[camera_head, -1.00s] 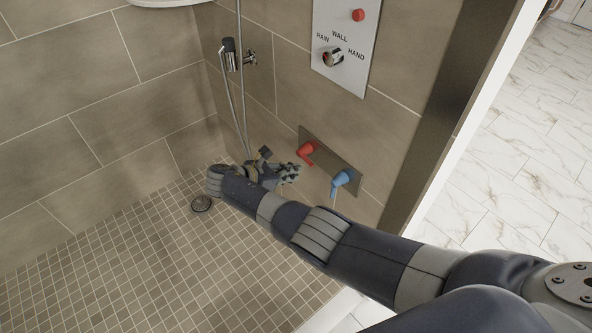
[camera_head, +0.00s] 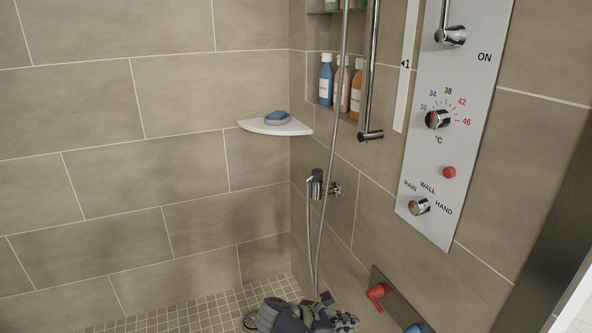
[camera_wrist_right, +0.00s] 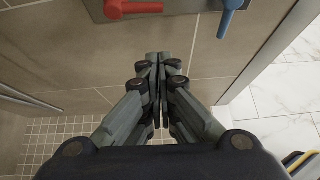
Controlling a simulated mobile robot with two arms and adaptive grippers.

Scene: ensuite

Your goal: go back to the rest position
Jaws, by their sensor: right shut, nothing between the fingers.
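My right gripper (camera_head: 328,318) is at the bottom edge of the head view, low in the shower beside the tiled wall. In the right wrist view, its fingers (camera_wrist_right: 160,62) are shut together with nothing between them. They point toward the wall, below a plate with a red lever (camera_wrist_right: 132,8) and a blue lever (camera_wrist_right: 231,14). The fingers appear apart from both levers. My left gripper is in neither view.
A shower panel (camera_head: 446,150) with knobs is on the right wall. A corner shelf (camera_head: 262,127) holds a blue soap (camera_head: 277,117). Several bottles (camera_head: 341,85) stand in a niche. A hand shower holder (camera_head: 317,184) and hose hang near the corner. The shower floor (camera_head: 215,312) is clear.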

